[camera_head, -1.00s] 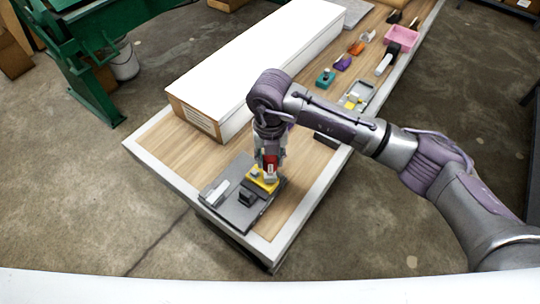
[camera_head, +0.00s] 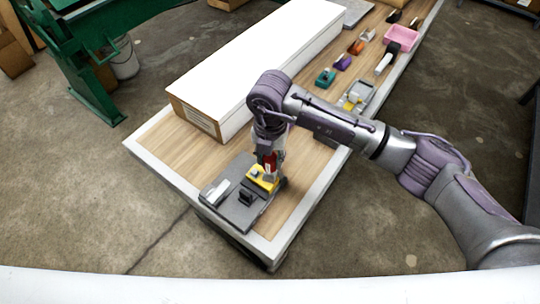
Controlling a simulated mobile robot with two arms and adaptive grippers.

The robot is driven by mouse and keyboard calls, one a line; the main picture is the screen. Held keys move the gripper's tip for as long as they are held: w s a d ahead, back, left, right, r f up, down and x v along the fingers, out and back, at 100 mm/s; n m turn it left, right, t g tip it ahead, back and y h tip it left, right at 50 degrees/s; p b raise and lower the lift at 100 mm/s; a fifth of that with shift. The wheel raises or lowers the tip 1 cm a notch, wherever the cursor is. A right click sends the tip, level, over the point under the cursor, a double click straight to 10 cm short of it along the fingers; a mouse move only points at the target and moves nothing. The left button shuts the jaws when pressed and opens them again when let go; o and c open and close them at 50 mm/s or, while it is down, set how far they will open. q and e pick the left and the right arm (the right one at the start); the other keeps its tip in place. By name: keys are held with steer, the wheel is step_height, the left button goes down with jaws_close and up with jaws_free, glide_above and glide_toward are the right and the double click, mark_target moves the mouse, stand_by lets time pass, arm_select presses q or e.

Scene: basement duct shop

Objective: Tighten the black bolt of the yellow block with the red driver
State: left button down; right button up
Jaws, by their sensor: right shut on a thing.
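The yellow block (camera_head: 262,181) sits on a dark grey plate (camera_head: 240,212) at the near end of the wooden workbench. My right gripper (camera_head: 269,160) points down over the block and is shut on the red driver (camera_head: 270,163). Only a little of the driver's red body shows between the fingers. The driver's tip is hidden, so I cannot tell whether it touches the bolt. The black bolt is too small or covered to make out. My left gripper is not in view.
A black block (camera_head: 246,197) and a light grey bar (camera_head: 222,190) are on the plate too. A long white box (camera_head: 260,62) fills the bench's left side. A grey tray (camera_head: 355,97), coloured blocks and a pink bin (camera_head: 401,38) stand farther back.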

steer(key=m, duration=0.3)
steer(key=shift+p, duration=0.3)
steer(key=shift+m+p, duration=0.4)
steer(key=shift+m, duration=0.8)
steer(key=shift+n+b, duration=0.65)
steer(key=shift+n, duration=0.15)
steer(key=shift+r, duration=0.15)
steer(key=shift+r+p, duration=1.6)
steer(key=shift+r, duration=0.8)
